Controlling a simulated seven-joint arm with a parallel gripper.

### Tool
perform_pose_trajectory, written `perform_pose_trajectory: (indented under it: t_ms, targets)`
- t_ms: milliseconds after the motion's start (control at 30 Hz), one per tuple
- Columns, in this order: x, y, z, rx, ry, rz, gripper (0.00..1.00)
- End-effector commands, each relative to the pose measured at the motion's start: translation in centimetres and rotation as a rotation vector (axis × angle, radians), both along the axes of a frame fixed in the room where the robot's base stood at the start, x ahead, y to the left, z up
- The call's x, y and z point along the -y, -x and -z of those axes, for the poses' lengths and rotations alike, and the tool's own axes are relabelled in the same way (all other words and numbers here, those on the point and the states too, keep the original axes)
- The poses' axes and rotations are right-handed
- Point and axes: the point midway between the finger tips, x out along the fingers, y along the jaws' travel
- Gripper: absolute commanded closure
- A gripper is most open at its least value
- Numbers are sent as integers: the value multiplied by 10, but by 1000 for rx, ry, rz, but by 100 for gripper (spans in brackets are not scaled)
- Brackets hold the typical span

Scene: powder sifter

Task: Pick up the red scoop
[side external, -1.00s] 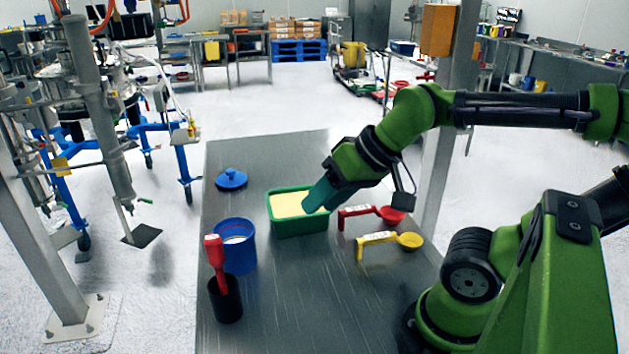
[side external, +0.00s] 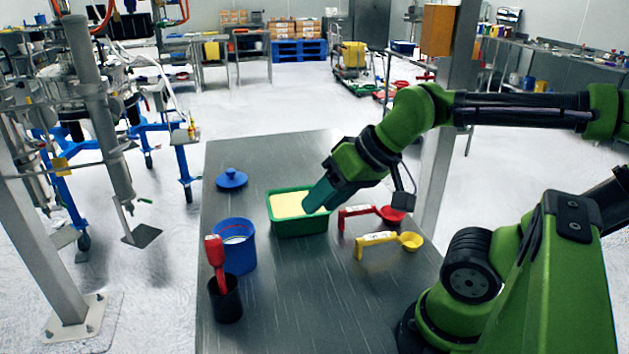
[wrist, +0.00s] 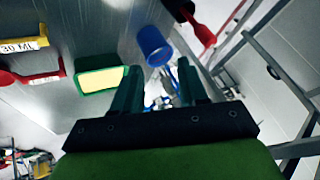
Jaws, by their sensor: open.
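The red scoop (side external: 374,213) lies on the steel table with its bowl to the right and its upright handle end to the left. It also shows at the left edge of the wrist view (wrist: 33,77). My gripper (side external: 311,203) is over the right part of the green tub (side external: 301,225) of pale yellow powder in the side view, to the left of the scoop and apart from it. In the wrist view my two fingers (wrist: 158,92) are spread with nothing between them.
A yellow scoop (side external: 388,241) lies in front of the red one. A blue container (side external: 236,252), a black cup (side external: 226,304) holding a red-handled tool (side external: 214,256) and a blue lid (side external: 231,178) are on the left. The front middle of the table (side external: 310,305) is clear.

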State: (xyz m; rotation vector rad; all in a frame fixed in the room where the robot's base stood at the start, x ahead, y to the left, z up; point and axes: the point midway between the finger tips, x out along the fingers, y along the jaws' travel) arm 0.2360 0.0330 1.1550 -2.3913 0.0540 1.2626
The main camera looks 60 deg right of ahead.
Motion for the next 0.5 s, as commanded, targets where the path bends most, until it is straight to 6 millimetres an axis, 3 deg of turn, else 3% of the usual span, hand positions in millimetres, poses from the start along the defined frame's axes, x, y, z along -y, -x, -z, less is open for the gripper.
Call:
perform_pose_trajectory:
  t_ms: [67,133,400,500]
  targets:
    - [0,0,0,0,0,0,57]
    - [0,0,0,0,0,0,49]
    - [1,0,0,-1,0,3,49]
    - [9,-4,9,-41,-6,35,49]
